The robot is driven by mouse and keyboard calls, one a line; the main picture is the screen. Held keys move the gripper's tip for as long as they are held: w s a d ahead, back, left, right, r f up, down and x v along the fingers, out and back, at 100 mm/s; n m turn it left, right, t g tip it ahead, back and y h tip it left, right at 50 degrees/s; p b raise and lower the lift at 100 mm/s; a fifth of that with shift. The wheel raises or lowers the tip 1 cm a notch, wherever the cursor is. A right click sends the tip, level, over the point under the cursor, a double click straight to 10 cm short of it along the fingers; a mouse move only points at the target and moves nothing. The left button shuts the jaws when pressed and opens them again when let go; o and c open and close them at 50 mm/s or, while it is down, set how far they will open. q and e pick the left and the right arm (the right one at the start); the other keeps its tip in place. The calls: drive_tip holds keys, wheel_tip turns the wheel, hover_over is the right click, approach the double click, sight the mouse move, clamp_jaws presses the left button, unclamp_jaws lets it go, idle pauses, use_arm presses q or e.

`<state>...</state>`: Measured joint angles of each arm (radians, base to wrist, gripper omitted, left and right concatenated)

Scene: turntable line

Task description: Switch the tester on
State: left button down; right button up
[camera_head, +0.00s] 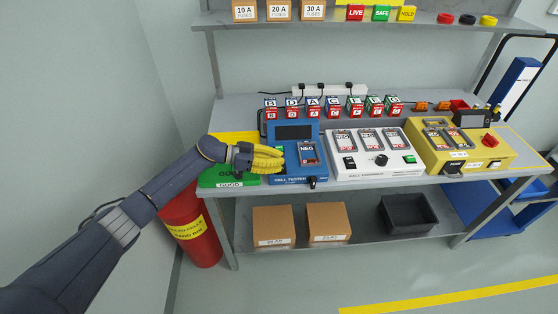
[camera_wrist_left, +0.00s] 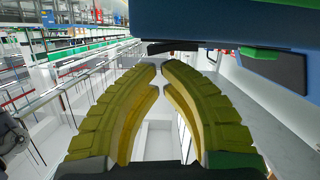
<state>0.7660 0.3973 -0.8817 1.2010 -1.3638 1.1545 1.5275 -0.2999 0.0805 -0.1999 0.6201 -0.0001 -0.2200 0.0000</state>
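The blue cell tester (camera_head: 312,174) stands on the bench left of centre. Its display (camera_head: 293,132) is dark. A cell marked NEG (camera_head: 308,153) sits in it, and a black part (camera_head: 313,183) sticks out at its front edge. My left gripper (camera_head: 284,158) has yellow fingers and is at the tester's left side, covering part of it; contact cannot be told. In the left wrist view the fingers (camera_wrist_left: 158,64) curve together with their tips meeting and nothing between them. A blue body, seemingly the tester (camera_wrist_left: 215,20), fills the top right there. My right gripper is not in view.
A green GOOD tray (camera_head: 212,180) lies under my left wrist. A white charger (camera_head: 378,173) and a yellow unit (camera_head: 480,157) stand to the right. Small lettered cells (camera_head: 333,107) line the back. A red bin (camera_head: 203,245) stands beside the bench.

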use_arm(q)
drive_tip(key=shift+s+f+m, duration=0.25)
drive_tip(key=shift+f+m, duration=0.15)
drive_tip(key=shift+f, duration=0.05)
drive_tip(key=shift+s+f+m+t, duration=0.25)
drive_tip(key=shift+m+t, duration=0.25)
drive_tip(key=shift+m, duration=0.4)
drive_tip(key=shift+r, duration=0.1)
drive_tip(key=r, duration=0.4)
drive_tip(key=shift+s+d+r, duration=0.1)
drive_tip(key=shift+s, duration=0.1)
drive_tip(key=v, duration=1)
